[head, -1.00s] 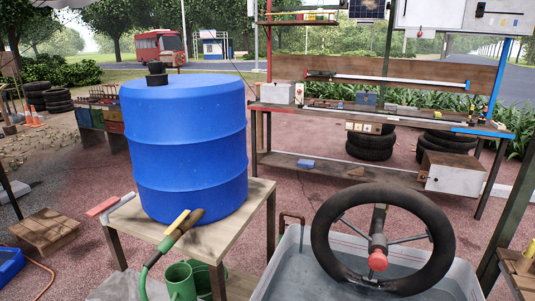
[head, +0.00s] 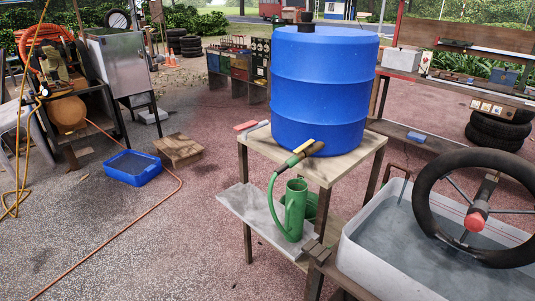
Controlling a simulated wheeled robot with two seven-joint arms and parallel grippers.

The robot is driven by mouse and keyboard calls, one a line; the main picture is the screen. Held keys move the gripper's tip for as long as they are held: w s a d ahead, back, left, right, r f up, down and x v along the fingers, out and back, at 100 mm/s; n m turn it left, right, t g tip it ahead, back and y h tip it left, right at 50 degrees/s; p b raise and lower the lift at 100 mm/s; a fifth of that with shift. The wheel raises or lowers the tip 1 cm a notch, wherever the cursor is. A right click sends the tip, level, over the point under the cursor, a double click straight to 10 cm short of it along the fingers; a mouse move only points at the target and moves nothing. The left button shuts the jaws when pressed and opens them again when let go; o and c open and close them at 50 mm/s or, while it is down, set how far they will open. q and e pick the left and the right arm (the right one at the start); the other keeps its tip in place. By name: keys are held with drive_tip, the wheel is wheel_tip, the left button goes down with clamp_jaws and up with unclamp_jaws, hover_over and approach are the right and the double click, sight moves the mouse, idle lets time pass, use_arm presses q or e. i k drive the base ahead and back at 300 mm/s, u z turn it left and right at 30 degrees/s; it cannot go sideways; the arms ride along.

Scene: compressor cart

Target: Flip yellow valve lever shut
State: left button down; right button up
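A short yellow piece (head: 303,146) shows at the foot of the blue barrel (head: 318,90), beside a dark brown part and a green hose. I cannot tell whether it is a valve lever. A compressor cart (head: 68,112) with a tan tank stands at the far left, with a coiled orange hose on top. Small yellowish fittings show at its left side, too small to make out as a lever. Neither of my grippers is in view.
A wooden stand (head: 377,146) carries the barrel; a green watering can (head: 294,208) is on its lower shelf. A water tub (head: 362,256) with a tyre is at right. A blue tray (head: 133,167) and an orange hose lie on the ground. Open ground fills the lower left.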

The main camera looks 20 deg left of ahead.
sight(310, 143)
drive_tip(key=u, duration=0.85)
drive_tip(key=i, duration=0.75)
drive_tip(key=z, duration=1)
